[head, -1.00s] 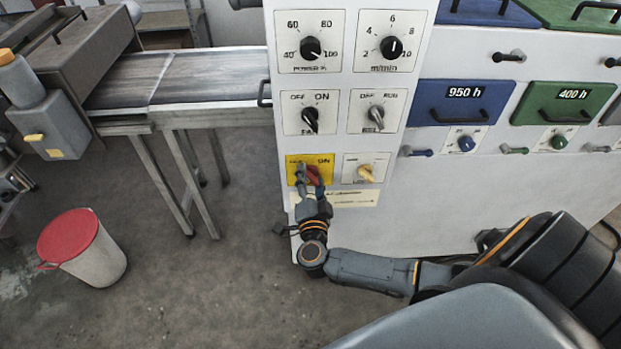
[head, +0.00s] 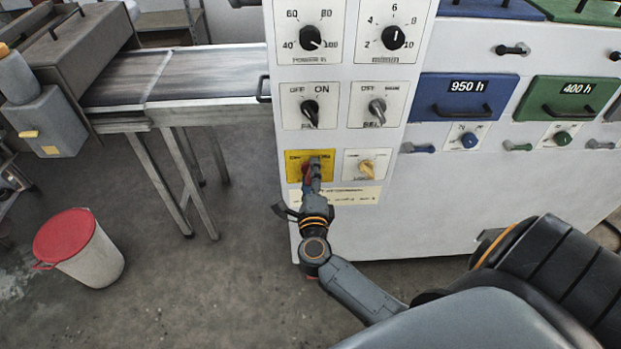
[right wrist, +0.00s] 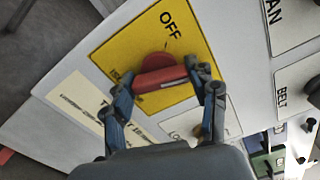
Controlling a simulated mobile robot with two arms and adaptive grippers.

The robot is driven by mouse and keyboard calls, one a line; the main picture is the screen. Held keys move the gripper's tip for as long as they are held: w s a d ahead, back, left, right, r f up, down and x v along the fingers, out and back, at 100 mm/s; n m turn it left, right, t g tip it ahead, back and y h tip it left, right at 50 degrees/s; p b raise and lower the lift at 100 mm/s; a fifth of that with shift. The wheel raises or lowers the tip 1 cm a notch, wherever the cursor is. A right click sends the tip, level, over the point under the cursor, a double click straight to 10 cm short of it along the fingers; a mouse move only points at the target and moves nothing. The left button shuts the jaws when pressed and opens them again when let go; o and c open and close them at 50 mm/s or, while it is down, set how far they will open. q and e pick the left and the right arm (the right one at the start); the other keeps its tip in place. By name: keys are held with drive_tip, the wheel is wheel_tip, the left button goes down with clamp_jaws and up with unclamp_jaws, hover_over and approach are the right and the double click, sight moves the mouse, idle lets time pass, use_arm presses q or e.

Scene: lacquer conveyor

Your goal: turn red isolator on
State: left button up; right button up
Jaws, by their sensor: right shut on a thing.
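The red isolator (head: 307,174) is a rotary handle on a yellow plate (head: 293,178), low on the white control panel. My right gripper (head: 313,166) is at the plate and covers much of the handle and lettering in the head view. In the right wrist view the red handle (right wrist: 160,79) lies between the two fingers, which are shut on its ends. The word OFF shows on the yellow plate (right wrist: 110,52) there. Whether the handle points at OFF or ON cannot be told. My left gripper is not in view.
A yellowish knob (head: 367,168) sits just right of the isolator, with black (head: 310,112) and grey (head: 377,112) knobs above. A conveyor (head: 205,75) stands to the left. A white bucket with a red lid (head: 68,236) stands on open floor.

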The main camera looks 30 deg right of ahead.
drive_tip(key=m, duration=0.1)
drive_tip(key=m+b, duration=0.1)
drive_tip(key=m, duration=0.1)
drive_tip(key=m+b, duration=0.1)
drive_tip(key=shift+f+m, duration=0.25)
drive_tip(key=shift+m, duration=0.15)
drive_tip(key=m+b, duration=0.1)
drive_tip(key=m, duration=0.2)
drive_tip(key=shift+r, duration=0.1)
drive_tip(key=shift+r, duration=0.15)
idle(0.7)
drive_tip(key=o, duration=1.1)
drive_tip(key=shift+o, duration=0.2)
drive_tip(key=shift+s, duration=0.1)
drive_tip(key=v, duration=1.2)
